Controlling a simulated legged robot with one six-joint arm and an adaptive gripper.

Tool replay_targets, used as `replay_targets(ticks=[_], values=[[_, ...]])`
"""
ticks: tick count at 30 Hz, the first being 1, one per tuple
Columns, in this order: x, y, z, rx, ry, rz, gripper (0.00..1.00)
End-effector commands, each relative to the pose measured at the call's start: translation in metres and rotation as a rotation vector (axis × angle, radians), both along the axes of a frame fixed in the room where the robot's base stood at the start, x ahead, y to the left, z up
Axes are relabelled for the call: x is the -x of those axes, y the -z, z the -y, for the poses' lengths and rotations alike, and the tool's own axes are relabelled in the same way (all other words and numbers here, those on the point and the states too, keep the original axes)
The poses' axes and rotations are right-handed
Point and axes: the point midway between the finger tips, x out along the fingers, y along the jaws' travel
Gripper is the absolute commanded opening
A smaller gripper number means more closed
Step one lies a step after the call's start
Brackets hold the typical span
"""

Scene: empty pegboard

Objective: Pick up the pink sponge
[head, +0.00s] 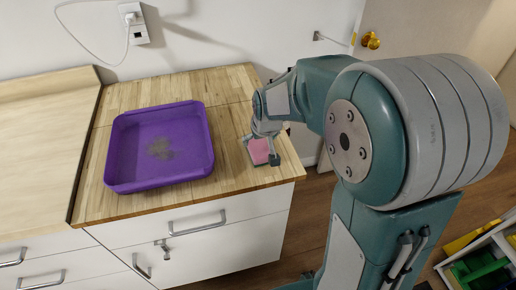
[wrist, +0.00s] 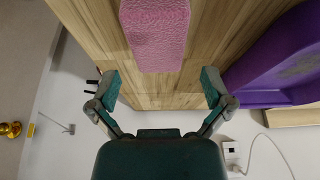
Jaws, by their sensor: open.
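The pink sponge (head: 260,150) lies on the wooden counter near its right edge, to the right of the purple tray. In the wrist view the sponge (wrist: 156,32) is a textured pink block at the top centre, its far end cut off by the frame. My gripper (head: 262,158) is at the sponge in the head view and partly covers it. In the wrist view my gripper (wrist: 160,88) is open, its fingers spread wider than the sponge. The sponge's near end shows slightly beyond the fingertips, and nothing is held. I cannot tell the height between fingers and sponge.
The purple tray (head: 112,150) stands left of the sponge on the wooden counter (head: 225,90); its rim (wrist: 262,96) is close to one finger in the wrist view. White drawers (head: 190,227) with handles are below. A wall socket (head: 134,24) with a cable is behind.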

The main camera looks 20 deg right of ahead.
Motion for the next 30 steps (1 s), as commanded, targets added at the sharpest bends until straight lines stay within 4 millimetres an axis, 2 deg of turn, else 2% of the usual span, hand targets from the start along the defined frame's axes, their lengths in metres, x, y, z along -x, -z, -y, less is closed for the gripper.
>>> replay_targets(ticks=[6, 12, 30], values=[[-0.012, 0.029, 0.001, 0.000, 0.001, -0.005, 1.00], [-0.020, 0.046, 0.001, 0.000, 0.001, -0.001, 1.00], [-0.020, 0.050, 0.000, 0.000, 0.000, -0.001, 1.00]])
